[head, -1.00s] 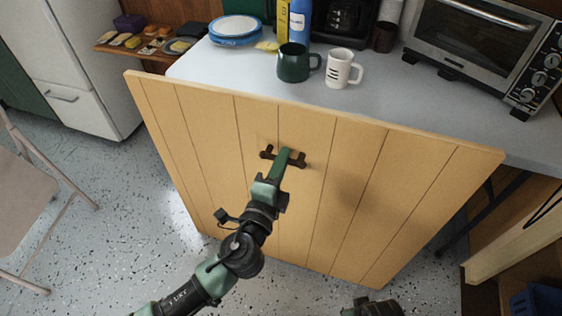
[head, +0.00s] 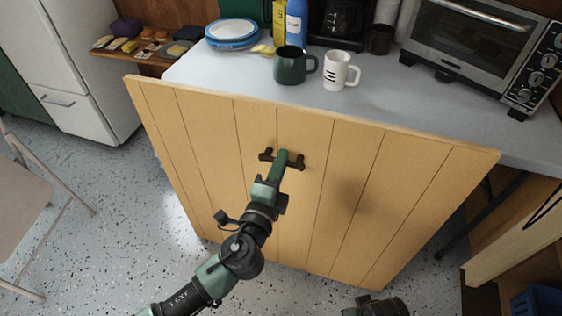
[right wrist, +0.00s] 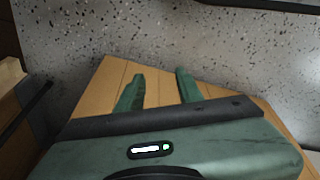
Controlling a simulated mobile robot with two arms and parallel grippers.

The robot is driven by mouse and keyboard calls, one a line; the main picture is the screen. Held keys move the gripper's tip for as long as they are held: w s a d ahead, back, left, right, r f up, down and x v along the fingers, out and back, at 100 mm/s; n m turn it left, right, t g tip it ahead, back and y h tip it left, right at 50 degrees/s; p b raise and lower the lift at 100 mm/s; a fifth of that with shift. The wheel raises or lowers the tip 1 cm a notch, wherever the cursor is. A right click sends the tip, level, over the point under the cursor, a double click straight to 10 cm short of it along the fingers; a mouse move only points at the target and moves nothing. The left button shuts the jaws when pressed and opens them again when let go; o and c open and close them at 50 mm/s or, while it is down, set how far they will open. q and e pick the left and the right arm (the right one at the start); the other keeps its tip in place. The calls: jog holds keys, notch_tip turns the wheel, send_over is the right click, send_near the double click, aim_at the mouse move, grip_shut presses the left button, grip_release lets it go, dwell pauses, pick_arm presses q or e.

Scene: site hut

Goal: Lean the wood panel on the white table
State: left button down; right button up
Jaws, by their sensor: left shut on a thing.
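The wood panel (head: 215,150), pale with vertical grooves, stands on edge in front of the white table (head: 385,104). It looks tilted, and its top edge hides the table's front edge; I cannot tell whether they touch. A dark handle (head: 298,163) sits on the panel's upper middle. My left gripper (head: 284,160) is shut on this handle. My right gripper (right wrist: 160,75) is open and empty in the right wrist view, with the panel (right wrist: 110,85) below its fingers.
On the table are a green mug (head: 289,66), a white mug (head: 338,70), blue-rimmed plates (head: 232,34), a blue bottle (head: 296,22) and a toaster oven (head: 475,45). A folding chair (head: 30,205) stands at left. Speckled floor (head: 110,220) lies clear between chair and panel.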

pick_arm(q)
jog(key=shift+r, duration=0.25)
pick_arm(e)
jog(key=shift+r, duration=0.1)
jog(key=shift+w+r, duration=0.2)
jog(key=shift+r, duration=0.35)
pick_arm(q)
jog(key=shift+f, duration=0.1)
pick_arm(e)
jog(key=shift+r, duration=0.15)
pick_arm(q)
jog(key=shift+f+b, duration=0.1)
jog(key=shift+b, duration=0.35)
pick_arm(e)
jog(key=shift+s+r, duration=0.15)
jog(key=shift+r, duration=0.4)
jog(key=shift+r, duration=0.2)
pick_arm(q)
jog(key=shift+f, duration=0.1)
jog(key=shift+s+b, duration=0.1)
jog(key=shift+b, duration=0.2)
pick_arm(e)
jog(key=shift+w+r, duration=0.25)
jog(key=shift+r, duration=0.85)
